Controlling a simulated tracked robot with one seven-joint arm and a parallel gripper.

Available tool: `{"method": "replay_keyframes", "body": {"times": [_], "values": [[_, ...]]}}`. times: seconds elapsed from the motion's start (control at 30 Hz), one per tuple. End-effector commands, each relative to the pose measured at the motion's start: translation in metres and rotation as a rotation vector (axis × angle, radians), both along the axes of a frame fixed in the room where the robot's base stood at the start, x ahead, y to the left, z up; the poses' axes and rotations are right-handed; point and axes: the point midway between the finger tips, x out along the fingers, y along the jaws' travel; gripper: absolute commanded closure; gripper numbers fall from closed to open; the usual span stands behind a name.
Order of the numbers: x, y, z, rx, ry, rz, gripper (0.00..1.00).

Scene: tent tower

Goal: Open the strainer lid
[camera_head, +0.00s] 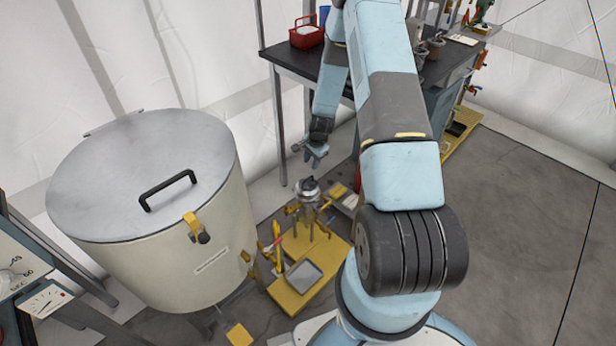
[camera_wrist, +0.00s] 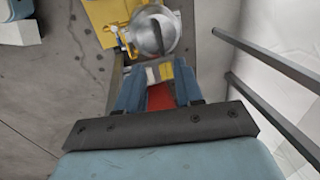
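The strainer looks like a small round metal vessel (camera_head: 309,205) on a yellow base in the middle of the head view. Its domed grey lid (camera_wrist: 146,38) shows from above in the wrist view, with a dark raised bar across it. The lid appears to sit on the vessel. My gripper (camera_head: 316,157) is above the vessel and a little behind it in the picture, apart from it. In the wrist view the two blue fingers of my gripper (camera_wrist: 158,82) are spread, with nothing held between them. The lid lies beyond the fingertips.
A large cream drum (camera_head: 190,265) with a grey lid, black handle and yellow latch stands at left. A dark workbench (camera_head: 335,75) with a red box (camera_head: 306,35) is behind my arm. A grey tray (camera_head: 303,276) lies on the yellow base. Floor at right is clear.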

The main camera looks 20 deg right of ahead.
Motion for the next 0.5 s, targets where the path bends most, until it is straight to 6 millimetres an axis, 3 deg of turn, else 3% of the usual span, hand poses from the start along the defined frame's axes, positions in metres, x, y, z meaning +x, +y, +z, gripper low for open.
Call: {"method": "replay_keyframes", "body": {"times": [0.5], "values": [[0.013, 0.007, -0.077, 0.0, 0.001, 0.001, 0.64]]}}
